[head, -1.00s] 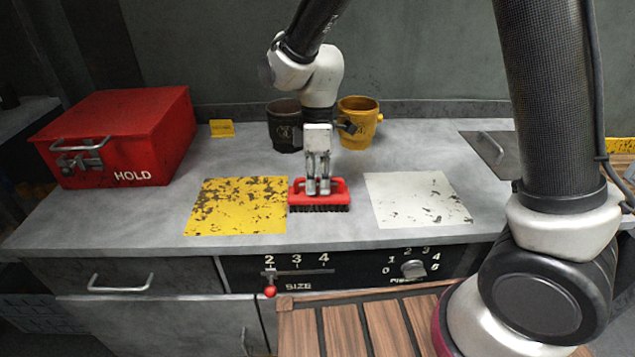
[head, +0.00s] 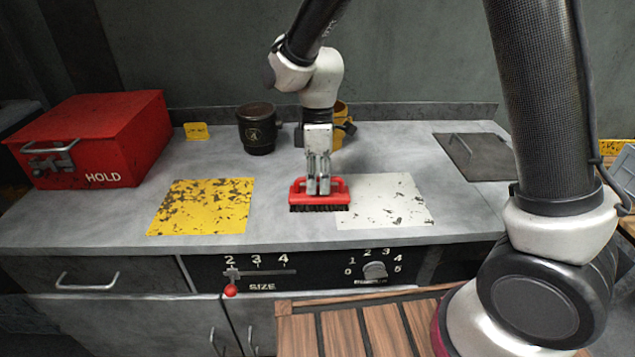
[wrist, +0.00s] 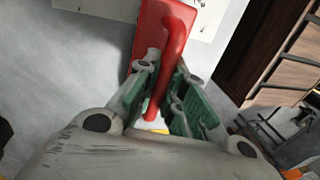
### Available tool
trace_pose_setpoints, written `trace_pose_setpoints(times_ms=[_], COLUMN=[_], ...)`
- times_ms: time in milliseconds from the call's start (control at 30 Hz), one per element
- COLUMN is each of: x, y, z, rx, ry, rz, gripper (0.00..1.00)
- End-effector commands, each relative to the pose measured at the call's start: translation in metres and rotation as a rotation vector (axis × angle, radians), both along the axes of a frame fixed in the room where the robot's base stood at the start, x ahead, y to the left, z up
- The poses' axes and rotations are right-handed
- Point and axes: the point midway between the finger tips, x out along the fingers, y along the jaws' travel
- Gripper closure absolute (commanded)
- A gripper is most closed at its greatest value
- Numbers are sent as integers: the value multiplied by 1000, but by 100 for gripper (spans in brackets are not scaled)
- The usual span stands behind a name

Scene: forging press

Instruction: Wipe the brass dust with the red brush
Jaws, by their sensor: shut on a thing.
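The red brush (head: 303,197) has dark bristles pointing down and a red handle, which also shows in the wrist view (wrist: 176,42). My gripper (head: 319,184) is shut on the handle from above. The yellow patch (head: 203,207), brass-coloured and broken by dark flecks, lies flat on the counter left of the brush, with bare grey between them. A white patch (head: 388,203) with dark flecks lies to the right, and the brush overlaps its left edge in the head view. The bristles are at or just above the surface; I cannot tell which.
A red HOLD box (head: 100,140) stands at the back left of the grey counter (head: 285,235). A black mug (head: 257,130) and a yellow mug (head: 342,115), partly hidden by my arm, stand behind the brush. A dark handled plate (head: 475,158) lies at right.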

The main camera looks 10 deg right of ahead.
Motion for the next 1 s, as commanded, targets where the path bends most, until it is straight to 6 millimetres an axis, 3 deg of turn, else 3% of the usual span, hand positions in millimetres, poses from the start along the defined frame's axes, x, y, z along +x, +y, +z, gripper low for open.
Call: trace_pose_setpoints(times_ms=[133,600,1000], x=[2,2,2], y=[0,-2,-2], z=[27,68,83], rx=[4,2,1], ry=[-5,-4,-3], rz=[-4,-13,-17], gripper=[100,100,100])
